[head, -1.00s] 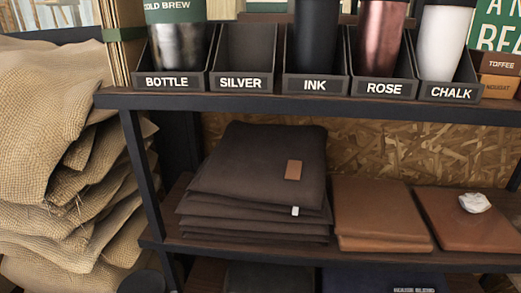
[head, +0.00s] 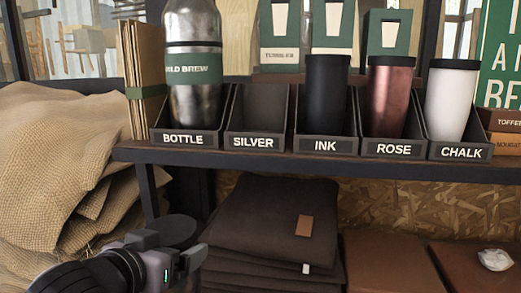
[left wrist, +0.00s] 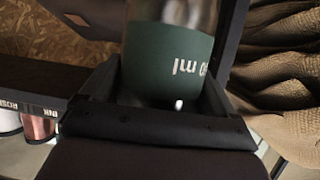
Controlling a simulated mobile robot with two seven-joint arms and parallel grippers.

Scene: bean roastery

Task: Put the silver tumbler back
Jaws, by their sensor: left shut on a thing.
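My left gripper (head: 170,248) is in the lower left of the head view, below and in front of the shelf edge. In the left wrist view its dark fingers are shut around a silver thing with a green band (left wrist: 165,60), marked "ml", which I take for the silver tumbler. The bin labelled SILVER (head: 254,142) on the upper shelf is empty. My right gripper is not in view.
The steel bottle (head: 193,100) stands left of the empty bin, the ink tumbler (head: 326,95) right of it. Rose (head: 388,98) and chalk (head: 450,102) tumblers stand further right. Folded dark aprons (head: 262,222) lie below. Burlap sacks (head: 50,165) crowd the left side.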

